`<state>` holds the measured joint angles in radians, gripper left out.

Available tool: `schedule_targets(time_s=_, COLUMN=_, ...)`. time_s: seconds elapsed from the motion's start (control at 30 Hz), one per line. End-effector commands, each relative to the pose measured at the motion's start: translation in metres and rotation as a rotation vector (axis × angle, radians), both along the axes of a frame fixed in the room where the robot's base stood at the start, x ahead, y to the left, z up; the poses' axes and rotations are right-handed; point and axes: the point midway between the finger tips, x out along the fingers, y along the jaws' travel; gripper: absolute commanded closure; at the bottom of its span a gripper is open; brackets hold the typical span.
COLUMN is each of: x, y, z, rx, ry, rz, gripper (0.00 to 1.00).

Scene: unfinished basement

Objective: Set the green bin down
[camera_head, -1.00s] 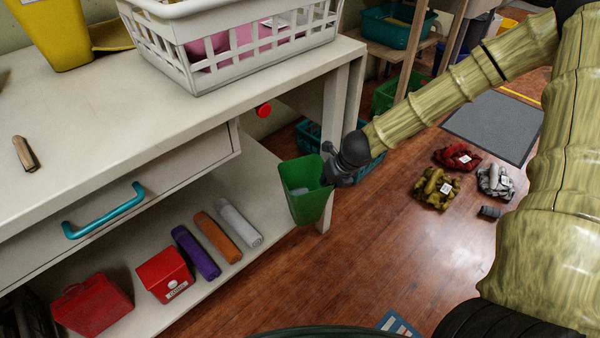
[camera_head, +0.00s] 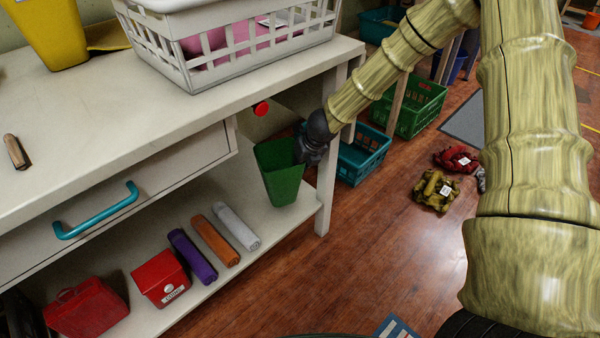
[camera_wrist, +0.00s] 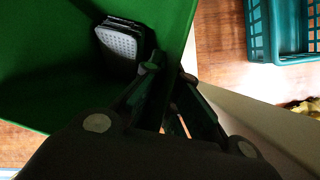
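The green bin (camera_head: 278,175) is upright with a slight tilt at the right end of the workbench's lower shelf (camera_head: 255,210), under the tabletop. I cannot tell whether its base touches the shelf. My gripper (camera_head: 304,150) is at the bin's right side, shut on its rim. In the wrist view the green bin (camera_wrist: 60,60) fills the left side, and my gripper (camera_wrist: 165,70) meets its wall. A grey dotted pad (camera_wrist: 118,42) shows against the bin's inside; I cannot tell if it is part of a finger.
Purple (camera_head: 192,256), orange (camera_head: 215,240) and grey (camera_head: 237,226) rolls lie left of the bin, with red boxes (camera_head: 160,277) further left. A bench leg (camera_head: 327,185) stands just right. A teal basket (camera_head: 362,155) and green crate (camera_head: 420,105) sit beyond. The tabletop (camera_head: 110,120) overhangs.

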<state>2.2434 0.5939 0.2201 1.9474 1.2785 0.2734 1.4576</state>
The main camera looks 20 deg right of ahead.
Motion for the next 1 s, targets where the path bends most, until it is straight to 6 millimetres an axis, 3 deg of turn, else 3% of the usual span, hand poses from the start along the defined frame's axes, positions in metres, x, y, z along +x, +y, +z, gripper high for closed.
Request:
schedule_targets(time_s=0.17, x=0.001, y=0.001, z=-0.007, rx=0.000, ry=0.000, rz=0.000, gripper=1.00)
schedule_targets(time_s=0.43, x=0.001, y=0.000, z=-0.035, rx=0.000, ry=0.001, rz=0.000, gripper=1.00)
schedule_targets(time_s=0.87, x=0.001, y=0.000, z=-0.038, rx=0.000, ry=0.001, rz=0.000, gripper=1.00)
schedule_targets(time_s=1.0, x=0.001, y=0.000, z=-0.038, rx=0.000, ry=0.001, rz=0.001, gripper=0.78)
